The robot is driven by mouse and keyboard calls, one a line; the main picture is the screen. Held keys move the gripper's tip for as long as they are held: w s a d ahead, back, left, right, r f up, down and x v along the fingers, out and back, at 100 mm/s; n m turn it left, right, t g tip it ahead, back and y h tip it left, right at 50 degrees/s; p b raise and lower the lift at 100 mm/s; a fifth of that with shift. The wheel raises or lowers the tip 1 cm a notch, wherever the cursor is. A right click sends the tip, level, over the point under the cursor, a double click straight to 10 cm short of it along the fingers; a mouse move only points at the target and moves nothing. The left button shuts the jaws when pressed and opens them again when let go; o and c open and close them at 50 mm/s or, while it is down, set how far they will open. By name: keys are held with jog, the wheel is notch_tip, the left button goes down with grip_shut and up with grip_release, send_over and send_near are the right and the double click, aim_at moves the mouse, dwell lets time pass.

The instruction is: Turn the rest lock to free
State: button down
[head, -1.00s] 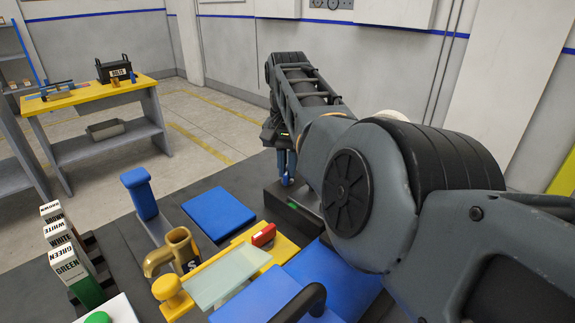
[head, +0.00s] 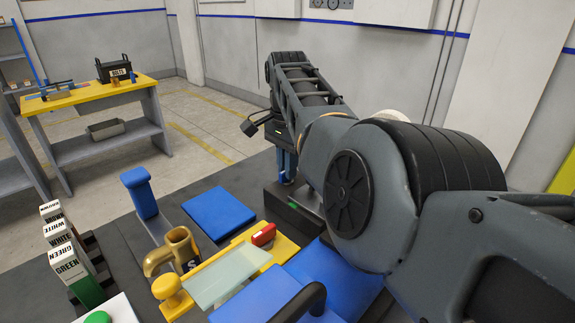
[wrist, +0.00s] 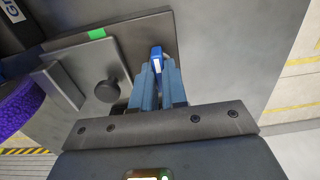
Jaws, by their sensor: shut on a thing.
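My gripper (wrist: 160,82) points down at a dark flat fixture plate (wrist: 150,40). Its blue fingers are shut on a small blue lever tip with a white mark, which I take for the rest lock (wrist: 157,57). A green mark (wrist: 96,33) lies on the plate to its left, apart from the lever. In the head view my gripper (head: 286,172) is at the dark block (head: 283,207) behind the blue pads. The lever is hidden there by the fingers and arm.
A black knob (wrist: 107,90) stands on a raised plate left of my fingers, and a purple round thing (wrist: 18,112) lies further left.

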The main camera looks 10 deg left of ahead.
dwell(0.4)
jog(key=c, duration=1.2)
grip_release()
jog(key=shift+o, duration=0.2)
jog(key=shift+r, duration=3.95)
